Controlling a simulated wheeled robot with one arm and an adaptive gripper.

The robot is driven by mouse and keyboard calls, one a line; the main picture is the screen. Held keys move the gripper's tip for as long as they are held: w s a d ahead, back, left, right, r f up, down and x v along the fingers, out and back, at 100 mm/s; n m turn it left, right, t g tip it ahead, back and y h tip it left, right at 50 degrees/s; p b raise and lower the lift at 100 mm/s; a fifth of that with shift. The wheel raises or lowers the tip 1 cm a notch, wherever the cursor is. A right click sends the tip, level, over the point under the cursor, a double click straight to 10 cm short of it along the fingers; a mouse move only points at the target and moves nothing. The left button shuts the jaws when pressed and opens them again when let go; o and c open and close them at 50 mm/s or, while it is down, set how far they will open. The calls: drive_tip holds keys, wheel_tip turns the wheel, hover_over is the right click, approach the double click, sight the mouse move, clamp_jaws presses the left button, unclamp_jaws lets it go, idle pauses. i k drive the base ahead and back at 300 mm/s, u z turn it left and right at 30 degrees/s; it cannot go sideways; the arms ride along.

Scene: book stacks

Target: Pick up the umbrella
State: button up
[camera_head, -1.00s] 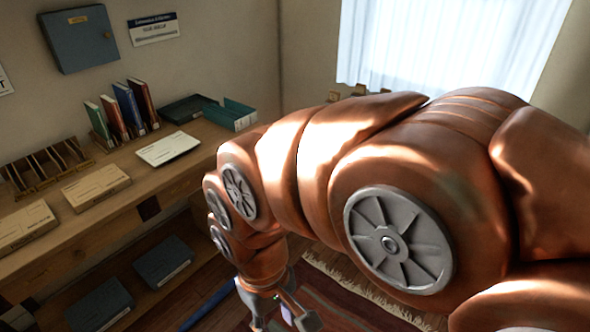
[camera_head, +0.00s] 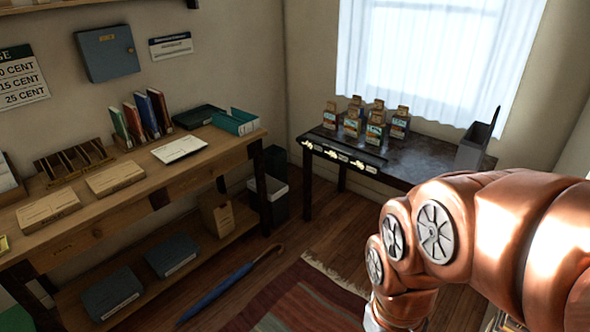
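A closed blue umbrella (camera_head: 217,296) lies on the wooden floor in front of the desk's lower shelf. Its brown hooked handle (camera_head: 268,254) points to the back right, toward the bins. Its front tip lies near the bottom of the view. My copper arm reaches in from the right, well to the right of the umbrella and apart from it. My gripper is below the bottom edge of the view, so its fingers do not show.
A wooden desk (camera_head: 72,222) with books and boxes runs along the left wall. A dark table (camera_head: 425,165) with several bottles stands under the window. A fringed red rug (camera_head: 310,298) lies right of the umbrella. Bare floor (camera_head: 320,232) shows behind the rug.

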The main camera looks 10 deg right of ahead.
sight(219, 289)
drive_tip(key=z, duration=0.7)
drive_tip(key=i, duration=1.95)
drive_tip(key=u, duration=0.65)
drive_tip(key=i, duration=0.35)
drive_tip(key=u, duration=3.1)
drive_tip(key=k, duration=0.65)
drive_tip(key=z, duration=0.55)
